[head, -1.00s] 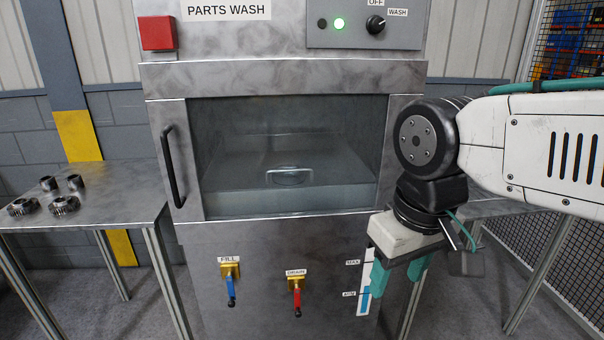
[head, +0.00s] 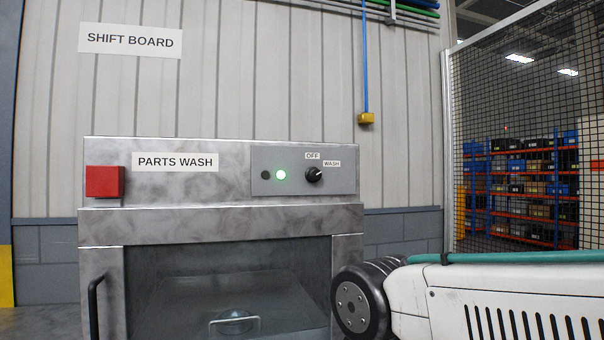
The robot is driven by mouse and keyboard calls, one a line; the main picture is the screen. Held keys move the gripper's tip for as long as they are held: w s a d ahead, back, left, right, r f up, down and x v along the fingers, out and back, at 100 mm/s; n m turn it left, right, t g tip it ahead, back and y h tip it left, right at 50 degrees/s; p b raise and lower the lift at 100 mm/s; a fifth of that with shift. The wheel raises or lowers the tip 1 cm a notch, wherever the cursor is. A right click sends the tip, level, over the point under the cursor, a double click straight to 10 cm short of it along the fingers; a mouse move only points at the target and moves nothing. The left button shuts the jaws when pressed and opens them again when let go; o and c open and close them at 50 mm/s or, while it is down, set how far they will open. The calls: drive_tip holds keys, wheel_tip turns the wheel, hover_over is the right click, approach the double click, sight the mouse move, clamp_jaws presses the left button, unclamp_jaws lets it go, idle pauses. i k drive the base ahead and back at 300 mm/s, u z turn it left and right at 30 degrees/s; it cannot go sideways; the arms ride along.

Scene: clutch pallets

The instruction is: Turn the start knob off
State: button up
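The start knob (head: 314,175) is a small black round knob with a white pointer line. It sits at the right of the grey control panel (head: 344,184) on top of the parts washer. Its pointer is aimed up and right, toward the WASH label (head: 332,163) rather than the OFF label (head: 312,155) above. The green lamp (head: 281,175) left of the knob is lit; the lamp (head: 265,175) beside it is dark. My gripper is below the picture; only my arm shows at lower right, below and apart from the knob.
A red square block (head: 104,181) is on the washer's upper left. The washer's window (head: 200,285) is closed, with a door handle (head: 95,305) at left. A mesh fence (head: 520,130) stands at right, with shelves behind. The space in front of the panel looks clear.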

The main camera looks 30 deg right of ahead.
sight(312, 175)
drive_tip(key=u, duration=1.8)
drive_tip(key=k, duration=1.05)
drive_tip(key=z, duration=1.7)
drive_tip(key=i, duration=0.5)
drive_tip(key=z, duration=0.05)
